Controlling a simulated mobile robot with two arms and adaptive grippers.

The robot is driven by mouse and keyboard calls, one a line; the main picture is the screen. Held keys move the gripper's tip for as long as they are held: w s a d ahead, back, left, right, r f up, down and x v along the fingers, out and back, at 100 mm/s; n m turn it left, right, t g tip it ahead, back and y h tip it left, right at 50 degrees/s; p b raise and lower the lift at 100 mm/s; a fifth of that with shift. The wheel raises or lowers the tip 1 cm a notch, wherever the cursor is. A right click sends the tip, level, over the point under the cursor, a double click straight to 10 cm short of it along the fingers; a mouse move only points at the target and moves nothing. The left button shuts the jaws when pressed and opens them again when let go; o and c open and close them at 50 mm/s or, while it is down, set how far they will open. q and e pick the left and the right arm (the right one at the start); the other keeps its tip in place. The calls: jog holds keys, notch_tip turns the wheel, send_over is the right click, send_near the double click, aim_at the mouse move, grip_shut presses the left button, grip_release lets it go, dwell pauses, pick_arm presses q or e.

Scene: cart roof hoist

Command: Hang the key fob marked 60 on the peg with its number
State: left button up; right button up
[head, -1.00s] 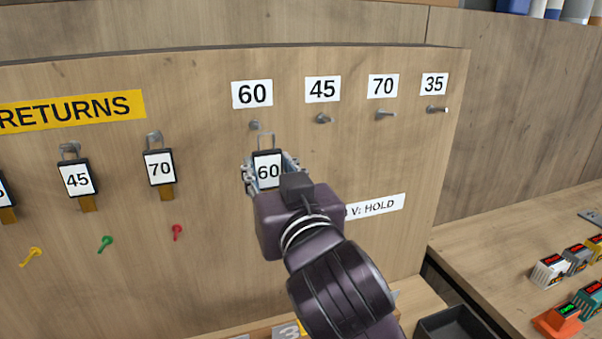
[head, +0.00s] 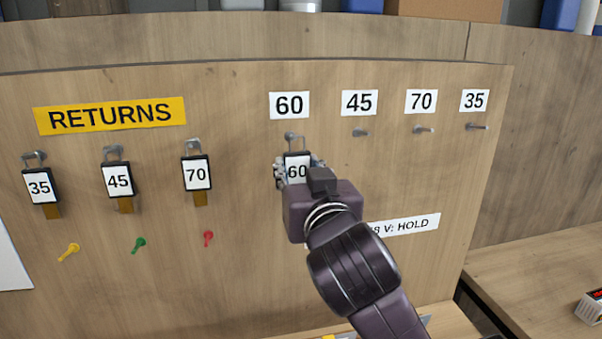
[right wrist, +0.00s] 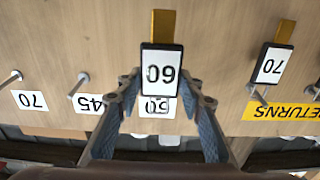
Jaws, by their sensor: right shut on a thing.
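The key fob marked 60 (head: 296,171) is black-framed with a white face. My right gripper (head: 298,164) is shut on it, a finger on each side, close to the board. The fob's wire loop (head: 297,144) reaches up to the peg under the 60 label (head: 290,136); I cannot tell whether the loop is around the peg or just in front of it. In the right wrist view the fob (right wrist: 161,76) shows upside down between the fingers and partly covers the 60 label (right wrist: 158,106); the peg is hidden there. My left gripper is not in view.
Bare pegs stand under the labels 45 (head: 361,132), 70 (head: 424,129) and 35 (head: 477,126). Fobs 35 (head: 39,187), 45 (head: 118,180) and 70 (head: 196,173) hang at left under the yellow RETURNS sign (head: 110,116). Small coloured keys show below them.

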jog(key=shift+w+a+f, duration=0.1)
jog(key=shift+w+a, duration=0.05)
jog(key=shift+w, duration=0.65)
jog(key=shift+w+a, duration=0.15)
jog(key=shift+w, duration=0.6)
jog(key=shift+w+a+f, duration=0.1)
jog(key=shift+w+f, duration=0.05)
jog(key=shift+w, duration=0.3)
jog(key=shift+w, duration=0.1)
jog(key=o, duration=1.4)
jog(key=shift+c, duration=0.2)
